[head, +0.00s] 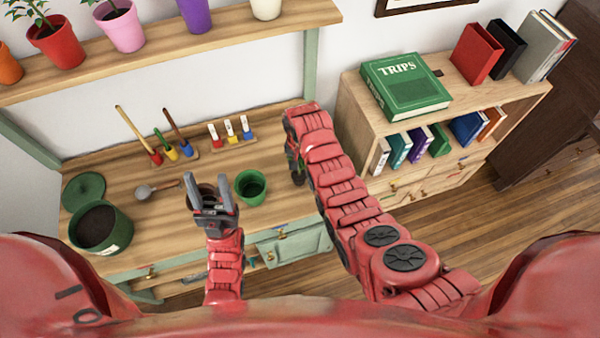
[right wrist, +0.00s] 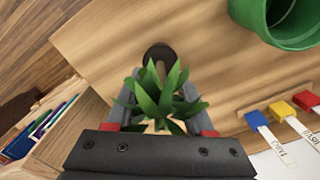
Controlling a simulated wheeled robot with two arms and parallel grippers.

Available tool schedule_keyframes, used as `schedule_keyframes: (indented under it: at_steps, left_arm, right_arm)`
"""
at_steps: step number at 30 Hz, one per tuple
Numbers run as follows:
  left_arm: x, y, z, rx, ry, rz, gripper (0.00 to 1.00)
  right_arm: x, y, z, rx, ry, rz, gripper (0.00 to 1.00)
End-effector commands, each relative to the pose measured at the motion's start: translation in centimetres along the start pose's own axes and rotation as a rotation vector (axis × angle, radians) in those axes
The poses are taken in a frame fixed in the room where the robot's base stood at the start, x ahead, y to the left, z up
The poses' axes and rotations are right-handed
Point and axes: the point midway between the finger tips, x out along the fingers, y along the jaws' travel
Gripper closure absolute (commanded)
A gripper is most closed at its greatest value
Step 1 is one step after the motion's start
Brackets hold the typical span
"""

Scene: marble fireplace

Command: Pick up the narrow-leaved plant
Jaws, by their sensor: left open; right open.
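The narrow-leaved plant (right wrist: 158,95) shows in the right wrist view as a tuft of pointed green leaves. It lies between the two grey fingers of my right gripper (right wrist: 161,84), which is open. A dark round piece (right wrist: 159,54) shows just beyond the leaves; I cannot tell what it is. In the head view my right gripper (head: 297,172) points down at the bench's right end, and the arm mostly hides the plant. My left gripper (head: 212,203) is open and empty above the bench, left of a small green pot (head: 251,187).
The wooden bench (head: 110,160) holds a soil-filled green pot (head: 100,228), a scoop (head: 144,192), long-handled tools (head: 155,158) and labelled markers (head: 230,130). Potted plants stand on the shelf (head: 160,52) above. A bookcase (head: 352,105) stands right of my right arm.

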Motion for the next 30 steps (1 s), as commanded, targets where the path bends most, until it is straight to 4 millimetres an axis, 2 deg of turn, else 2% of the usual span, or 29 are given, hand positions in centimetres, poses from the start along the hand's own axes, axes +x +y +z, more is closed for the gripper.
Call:
schedule_keyframes:
  at_steps: [1,10,30]
  left_arm:
    - [0.0,0.0,-0.02,0.0,0.0,0.0,0.45]
    - [0.0,0.0,-0.01,0.0,0.0,0.0,0.45]
    - [-0.04,0.0,0.0,0.0,0.0,0.0,0.45]
  right_arm:
    - [-0.02,-0.03,0.02,-0.001,0.0,0.0,0.47]
    - [-0.02,0.0,0.02,-0.001,-0.001,0.0,1.0]
    - [0.17,0.11,0.15,-0.001,-0.005,0.003,1.0]
